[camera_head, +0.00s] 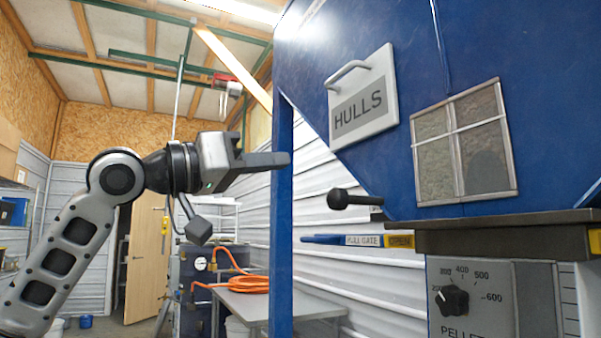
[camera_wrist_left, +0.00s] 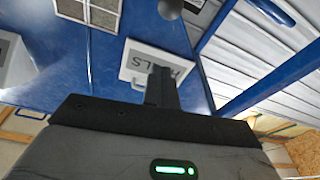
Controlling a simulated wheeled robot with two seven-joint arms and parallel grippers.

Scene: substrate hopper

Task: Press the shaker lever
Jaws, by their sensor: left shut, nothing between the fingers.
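A short lever with a round black knob (camera_head: 340,199) sticks out to the left from under the blue hopper; it carries no readable label, and I take it for the shaker lever. A dark round knob (camera_wrist_left: 170,8) at the top edge of the wrist view looks like the same one. My left gripper (camera_head: 287,158) is shut and empty, its fingers pointing right. In the picture it is above and left of the knob, apart from it. Its fingers also show in the wrist view (camera_wrist_left: 161,85). My right gripper is in neither view.
Below the knob is a blue pull-gate handle (camera_head: 322,239) with a yellow end label. A HULLS plate (camera_head: 388,110) with a handle and a window (camera_head: 463,145) are on the blue hopper (camera_head: 400,40). A blue post (camera_head: 282,230) stands near my gripper. A table (camera_head: 312,303) holds an orange hose.

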